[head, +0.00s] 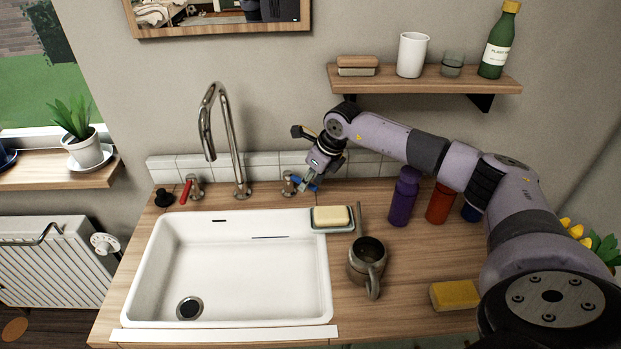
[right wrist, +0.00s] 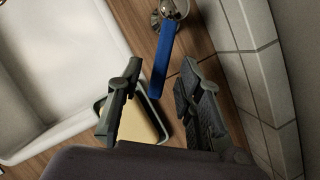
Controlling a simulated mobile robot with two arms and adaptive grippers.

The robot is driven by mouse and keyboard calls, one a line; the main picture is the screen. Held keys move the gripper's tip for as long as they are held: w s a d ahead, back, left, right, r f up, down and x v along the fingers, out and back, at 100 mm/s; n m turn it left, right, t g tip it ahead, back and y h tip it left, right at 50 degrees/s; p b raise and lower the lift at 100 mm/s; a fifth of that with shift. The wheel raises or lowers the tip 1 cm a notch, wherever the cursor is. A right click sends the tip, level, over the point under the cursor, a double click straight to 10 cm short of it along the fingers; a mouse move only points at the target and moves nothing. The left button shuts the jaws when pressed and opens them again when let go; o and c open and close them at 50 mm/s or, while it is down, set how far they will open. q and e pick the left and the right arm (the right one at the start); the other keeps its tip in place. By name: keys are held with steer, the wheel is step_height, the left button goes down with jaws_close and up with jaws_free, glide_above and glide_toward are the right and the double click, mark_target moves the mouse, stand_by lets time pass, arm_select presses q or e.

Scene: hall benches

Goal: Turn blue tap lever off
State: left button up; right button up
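The blue tap lever (head: 309,186) sits on the metal tap (head: 289,184) at the right of the spout, behind the sink. In the right wrist view the blue lever (right wrist: 172,50) extends from the tap body (right wrist: 172,9), its free end between the fingers. My right gripper (head: 313,178) is at the lever in the head view; its fingers (right wrist: 160,90) are apart, with gaps on both sides of the lever. I cannot tell whether either finger touches it. My left gripper is not in view.
The spout (head: 236,140) and red lever (head: 186,190) stand left of the blue lever. A soap dish (head: 345,229) with soap, a mug (head: 368,262) and a purple bottle (head: 403,198) are close by. The tiled wall (right wrist: 245,45) is close to one finger. The sink (head: 240,270) is empty.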

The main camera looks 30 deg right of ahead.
steer(key=shift+c, duration=0.3)
jaws_close()
stand_by(0.5)
